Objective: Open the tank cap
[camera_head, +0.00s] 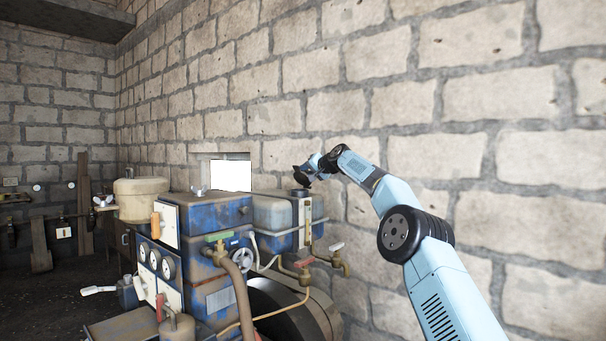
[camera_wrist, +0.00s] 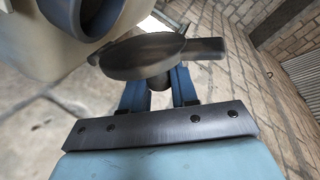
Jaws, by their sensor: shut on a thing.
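My gripper (camera_head: 313,168) is above the right end of the engine's tank (camera_head: 272,215) in the head view. In the wrist view, its two blue fingers (camera_wrist: 158,88) are shut on a dark, round, flat cap (camera_wrist: 142,58) with a tab sticking out to the right. The cap also shows as a small dark shape (camera_head: 301,172) at the gripper's tip, tilted and above the tank. A dark round neck (camera_head: 299,192) shows on the tank top below it, apart from the cap. A pale body with a round blue rim fills the wrist view's upper left.
The blue engine block (camera_head: 215,220) with gauges, pipes and brass taps (camera_head: 340,262) stands left of and below my arm. A beige round container (camera_head: 141,198) sits on its left. A stone block wall (camera_head: 440,100) runs close behind.

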